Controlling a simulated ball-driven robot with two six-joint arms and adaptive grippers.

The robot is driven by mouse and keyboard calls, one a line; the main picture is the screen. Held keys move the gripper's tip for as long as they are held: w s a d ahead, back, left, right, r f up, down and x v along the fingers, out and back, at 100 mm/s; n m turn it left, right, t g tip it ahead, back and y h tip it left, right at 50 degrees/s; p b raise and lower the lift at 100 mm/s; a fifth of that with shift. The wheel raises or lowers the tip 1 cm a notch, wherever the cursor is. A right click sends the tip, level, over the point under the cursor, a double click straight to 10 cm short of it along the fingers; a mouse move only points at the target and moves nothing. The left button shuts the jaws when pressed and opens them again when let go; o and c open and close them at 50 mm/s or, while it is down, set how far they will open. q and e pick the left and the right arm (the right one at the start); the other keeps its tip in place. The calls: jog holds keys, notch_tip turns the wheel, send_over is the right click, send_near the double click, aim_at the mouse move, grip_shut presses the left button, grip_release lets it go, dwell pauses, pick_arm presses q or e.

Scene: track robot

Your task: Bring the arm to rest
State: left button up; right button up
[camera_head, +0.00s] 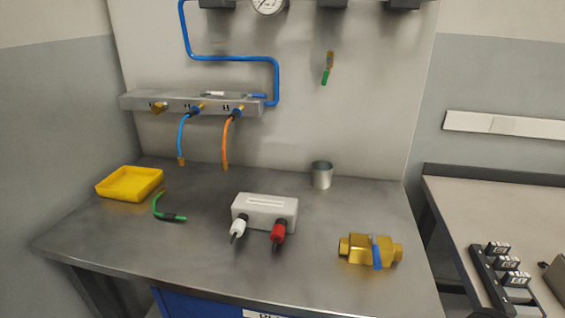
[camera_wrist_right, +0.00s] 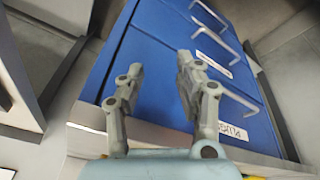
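My right gripper (camera_wrist_right: 158,75) shows only in the right wrist view. Its two grey fingers are apart with nothing between them. It is in front of a blue drawer cabinet (camera_wrist_right: 150,50) with grey bar handles. Neither gripper nor arm shows in the head view. My left gripper is in no view.
Hoses hang from a wall manifold (camera_head: 215,105). Another table (camera_head: 500,215) stands right.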

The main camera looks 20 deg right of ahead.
jog(key=s+d+f+g+b, duration=0.1)
jog(key=s+f+b, duration=0.35)
jog(key=f, duration=0.95)
jog(key=s+d+f+b, duration=0.1)
jog(key=s+f+b, duration=0.35)
jog(key=f, duration=0.95)
jog(key=s+f+b, duration=0.3)
jog(key=s+f, duration=0.9)
jog(key=s, duration=0.1)
jog(key=shift+f+g+b, duration=0.35)
jog(key=shift+f+g, duration=0.05)
